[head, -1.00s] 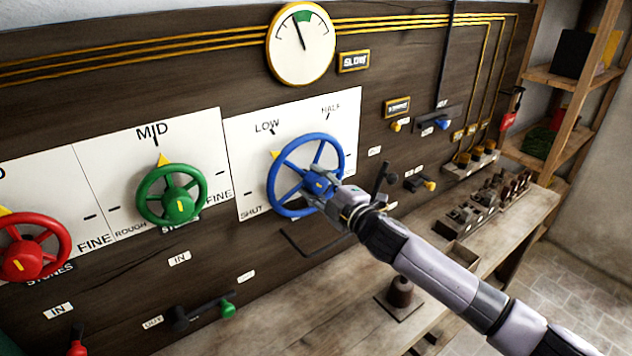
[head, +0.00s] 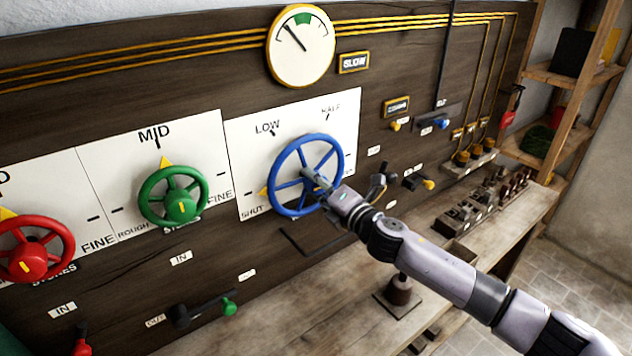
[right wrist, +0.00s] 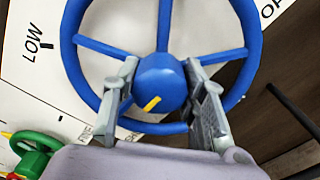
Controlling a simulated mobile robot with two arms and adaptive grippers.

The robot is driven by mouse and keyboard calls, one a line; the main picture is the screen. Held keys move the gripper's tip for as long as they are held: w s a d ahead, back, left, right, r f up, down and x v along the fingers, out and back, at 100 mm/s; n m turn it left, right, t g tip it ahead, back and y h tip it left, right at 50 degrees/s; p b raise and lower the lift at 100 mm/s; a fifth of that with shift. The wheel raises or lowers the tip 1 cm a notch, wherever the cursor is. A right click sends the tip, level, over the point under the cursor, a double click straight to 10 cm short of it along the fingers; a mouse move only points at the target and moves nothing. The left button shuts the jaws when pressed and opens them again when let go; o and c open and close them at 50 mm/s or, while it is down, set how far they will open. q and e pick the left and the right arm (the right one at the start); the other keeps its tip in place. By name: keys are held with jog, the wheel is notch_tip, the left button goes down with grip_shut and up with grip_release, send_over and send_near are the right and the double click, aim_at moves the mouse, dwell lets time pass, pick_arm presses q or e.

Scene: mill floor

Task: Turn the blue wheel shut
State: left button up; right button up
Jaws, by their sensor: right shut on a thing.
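The blue wheel (head: 271,180) is mounted on a white plate marked SHUT, LOW and HALF. Its yellow pointer (head: 263,192) is at the wheel's left, just above the SHUT label (head: 252,213). My right gripper (head: 318,184) reaches the wheel's middle from the lower right. In the right wrist view, my right gripper (right wrist: 160,80) has its two fingers on either side of the blue hub (right wrist: 158,78), shut on it. A yellow mark (right wrist: 152,104) shows on the hub. My left gripper is not in view.
A green wheel (head: 180,206) and a red wheel (head: 27,266) are to the left. A round gauge (head: 302,55) hangs above, its needle left of the green band. Small levers and the wooden bench (head: 470,235) lie right and below.

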jog(key=shift+f, duration=0.15)
dwell(0.4)
jog(key=o, duration=1.2)
jog(key=shift+c, duration=0.2)
jog(key=v, duration=1.2)
